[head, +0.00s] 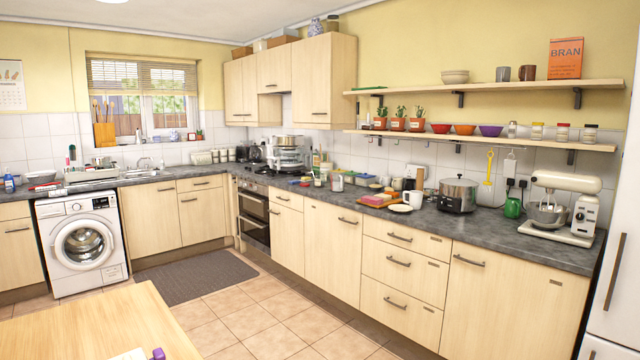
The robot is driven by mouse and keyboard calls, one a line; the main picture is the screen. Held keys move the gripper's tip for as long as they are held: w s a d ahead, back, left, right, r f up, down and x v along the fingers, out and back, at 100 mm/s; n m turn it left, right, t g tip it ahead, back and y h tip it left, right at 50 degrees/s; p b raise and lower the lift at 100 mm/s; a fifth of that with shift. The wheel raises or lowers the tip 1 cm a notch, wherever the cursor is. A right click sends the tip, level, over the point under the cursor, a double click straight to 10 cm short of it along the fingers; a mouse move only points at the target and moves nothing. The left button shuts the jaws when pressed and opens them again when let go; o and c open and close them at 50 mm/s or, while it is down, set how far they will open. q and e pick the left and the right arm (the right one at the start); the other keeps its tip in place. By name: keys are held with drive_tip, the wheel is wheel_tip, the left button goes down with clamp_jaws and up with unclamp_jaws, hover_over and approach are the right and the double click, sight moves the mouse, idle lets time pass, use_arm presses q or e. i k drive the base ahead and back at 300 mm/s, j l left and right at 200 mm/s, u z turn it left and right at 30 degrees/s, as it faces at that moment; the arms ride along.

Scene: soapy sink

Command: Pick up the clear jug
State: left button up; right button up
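I cannot make out a clear jug for certain in the head view. Several small items are crowded on the grey worktop (330,195) along the right wall, too small to tell apart. A shiny cup-like vessel (337,182) stands near the middle of that worktop; I cannot tell whether it is clear. The sink area (145,172) is under the window at the far left, and its inside is hidden by the viewing angle. Neither of my grippers is in view.
A wooden table (105,325) fills the lower left. The tiled floor (270,320) is open between it and the cabinets (405,265). A dark mat (195,277) lies near the washing machine (83,245). A slow cooker (457,195) and a stand mixer (560,205) occupy the right worktop.

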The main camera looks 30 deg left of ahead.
sight(337, 178)
drive_tip(key=i+l+z, duration=0.1)
drive_tip(key=i, duration=0.35)
drive_tip(key=i+l, duration=0.2)
drive_tip(key=i, duration=0.25)
drive_tip(key=i+l+z, duration=0.15)
drive_tip(key=i, duration=0.3)
drive_tip(key=i+j+u, duration=0.15)
drive_tip(key=i+u, duration=0.2)
drive_tip(key=u, duration=0.15)
drive_tip(key=i+u, duration=0.45)
drive_tip(key=i+l+u, duration=0.15)
drive_tip(key=u, duration=0.35)
drive_tip(key=i+j+u, duration=0.2)
drive_tip(key=i+u, duration=0.55)
drive_tip(key=i, duration=0.3)
drive_tip(key=i+l+u, duration=0.1)
drive_tip(key=i+u, duration=0.3)
drive_tip(key=i+z, duration=0.25)
drive_tip(key=i, duration=0.25)
drive_tip(key=i+j+z, duration=0.25)
drive_tip(key=i, duration=0.2)
drive_tip(key=i+j+z, duration=0.25)
drive_tip(key=i, duration=0.25)
drive_tip(key=l, duration=0.1)
